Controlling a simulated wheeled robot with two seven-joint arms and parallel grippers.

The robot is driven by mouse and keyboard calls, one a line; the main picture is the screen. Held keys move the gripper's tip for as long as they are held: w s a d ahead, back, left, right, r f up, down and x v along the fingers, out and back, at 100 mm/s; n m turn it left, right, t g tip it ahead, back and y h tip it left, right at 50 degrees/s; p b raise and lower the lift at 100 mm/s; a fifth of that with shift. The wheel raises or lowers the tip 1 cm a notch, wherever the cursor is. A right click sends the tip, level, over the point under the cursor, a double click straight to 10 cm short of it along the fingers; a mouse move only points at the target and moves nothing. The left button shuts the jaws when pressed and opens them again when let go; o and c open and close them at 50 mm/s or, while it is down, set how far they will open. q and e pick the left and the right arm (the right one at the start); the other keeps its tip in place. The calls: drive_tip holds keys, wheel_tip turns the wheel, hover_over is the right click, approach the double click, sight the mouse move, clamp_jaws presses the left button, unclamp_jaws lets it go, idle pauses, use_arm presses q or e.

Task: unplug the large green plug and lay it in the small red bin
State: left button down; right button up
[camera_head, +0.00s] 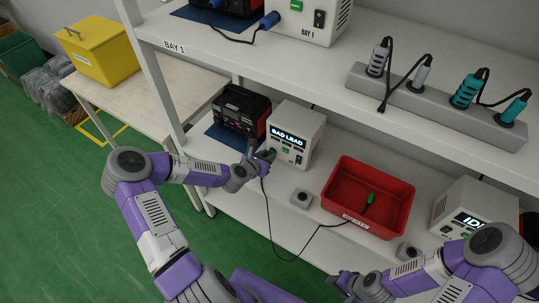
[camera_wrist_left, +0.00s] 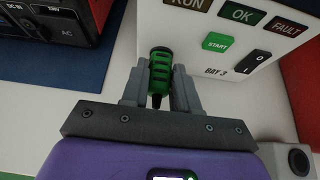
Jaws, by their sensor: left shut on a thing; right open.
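The large green plug (camera_wrist_left: 160,72) is between the fingers of my left gripper (camera_wrist_left: 160,88), which is shut on it. In the head view my left gripper (camera_head: 262,157) is at the lower left front of the white "BAD LEAD" unit (camera_head: 295,133). I cannot tell whether the plug's tip is still in a socket there. A black cable (camera_head: 272,232) hangs from near this gripper and loops to the red bin (camera_head: 343,210). A smaller green plug (camera_head: 370,198) lies in the bin. My right gripper (camera_head: 345,281) is open and empty, low in front of the shelf.
A black and red device (camera_head: 240,112) stands left of the unit on a blue mat (camera_wrist_left: 88,69). Grey button boxes (camera_head: 302,198) sit beside the bin. Another white unit (camera_head: 470,212) is at right. The upper shelf (camera_head: 300,70) overhangs, with a grey plug strip (camera_head: 435,105).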

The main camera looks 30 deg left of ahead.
use_arm(q)
drive_tip(key=shift+s, duration=0.25)
drive_tip(key=shift+s+a+p, duration=0.2)
drive_tip(key=shift+s+p, duration=0.2)
drive_tip(key=shift+s, duration=1.4)
